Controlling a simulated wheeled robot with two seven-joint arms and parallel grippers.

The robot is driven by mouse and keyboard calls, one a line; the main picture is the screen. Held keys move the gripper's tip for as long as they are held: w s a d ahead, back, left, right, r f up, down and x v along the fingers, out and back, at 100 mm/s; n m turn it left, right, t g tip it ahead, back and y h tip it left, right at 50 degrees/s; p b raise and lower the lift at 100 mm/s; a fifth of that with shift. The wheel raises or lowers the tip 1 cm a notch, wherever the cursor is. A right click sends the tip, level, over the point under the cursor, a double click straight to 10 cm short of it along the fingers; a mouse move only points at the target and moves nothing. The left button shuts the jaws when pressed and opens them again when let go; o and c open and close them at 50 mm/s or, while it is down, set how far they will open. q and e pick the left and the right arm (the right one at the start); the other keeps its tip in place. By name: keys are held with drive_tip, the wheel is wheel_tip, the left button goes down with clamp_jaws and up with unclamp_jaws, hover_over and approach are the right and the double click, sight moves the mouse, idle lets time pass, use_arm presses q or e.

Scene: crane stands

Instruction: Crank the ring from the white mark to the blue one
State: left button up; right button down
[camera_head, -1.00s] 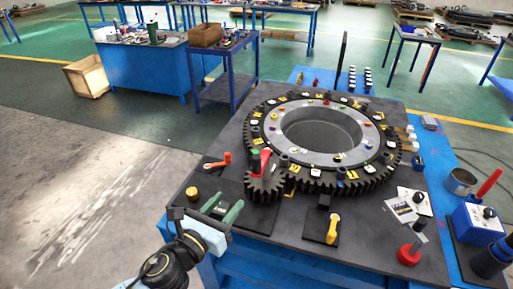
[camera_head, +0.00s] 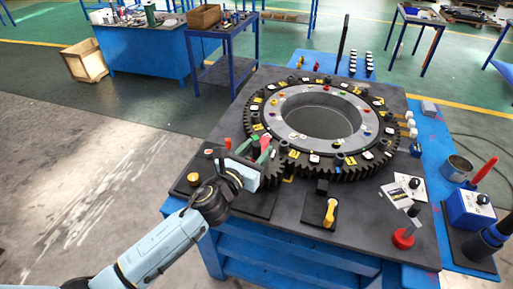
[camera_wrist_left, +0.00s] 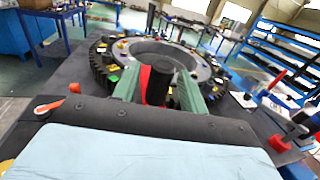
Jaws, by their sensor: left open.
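The large black toothed ring (camera_head: 375,165) lies flat on the bench, with a grey inner face carrying small coloured dots and pale and yellow tags around it. A small dark gear meshes at its near left side, mostly hidden behind my gripper in the head view. A crank handle with a black grip (camera_wrist_left: 158,84) and red part (camera_wrist_left: 143,76) stands upright over that gear. My left gripper (camera_head: 257,150) is open, with its green fingers on either side of the handle; it also shows in the left wrist view (camera_wrist_left: 158,92). I cannot tell whether they touch it. My right gripper is out of view.
A yellow lever (camera_head: 329,213) stands in front of the ring. A red-based post (camera_head: 403,238), a blue box (camera_head: 470,210) and a metal cup (camera_head: 456,168) are at the right. An orange-red lever (camera_head: 227,143) and a yellow knob (camera_head: 193,178) are at the left.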

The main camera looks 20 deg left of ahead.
use_arm(q)
drive_tip(key=shift+w, duration=0.25)
clamp_jaws()
